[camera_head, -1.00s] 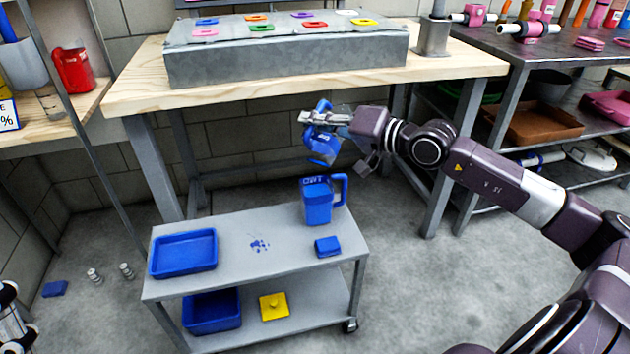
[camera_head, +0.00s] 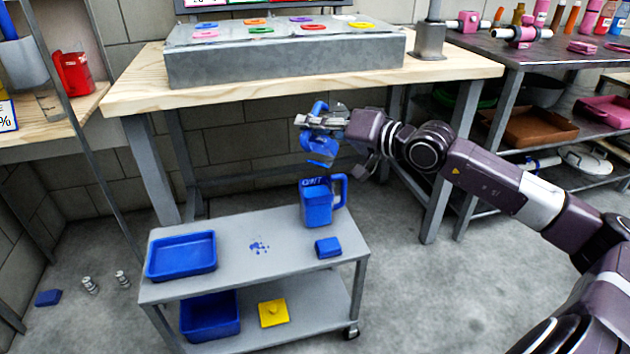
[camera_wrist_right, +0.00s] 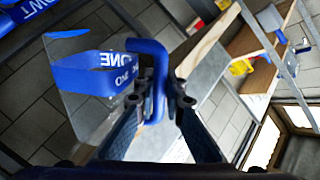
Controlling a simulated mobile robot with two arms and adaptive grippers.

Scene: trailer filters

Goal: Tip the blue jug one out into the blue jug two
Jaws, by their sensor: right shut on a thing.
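Blue jug one (camera_head: 319,146) hangs tilted in my right gripper (camera_head: 312,121), above the cart. In the right wrist view jug one (camera_wrist_right: 90,75) shows a clear body with a blue band lettered "ONE", and the fingers of my right gripper (camera_wrist_right: 162,100) are shut on its blue handle. Blue jug two (camera_head: 316,204) stands upright on the cart's top shelf, directly below jug one, its handle to the right. Its lettered rim also shows in the corner of the right wrist view (camera_wrist_right: 25,12). How much liquid jug one holds I cannot tell. My left gripper is not in view.
The grey cart (camera_head: 215,283) also bears a blue tray (camera_head: 181,256), a small blue block (camera_head: 328,247) and blue spots (camera_head: 260,248). A blue bin (camera_head: 211,316) and yellow lid (camera_head: 273,313) are on its lower shelf. A wooden workbench (camera_head: 135,92) stands behind.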

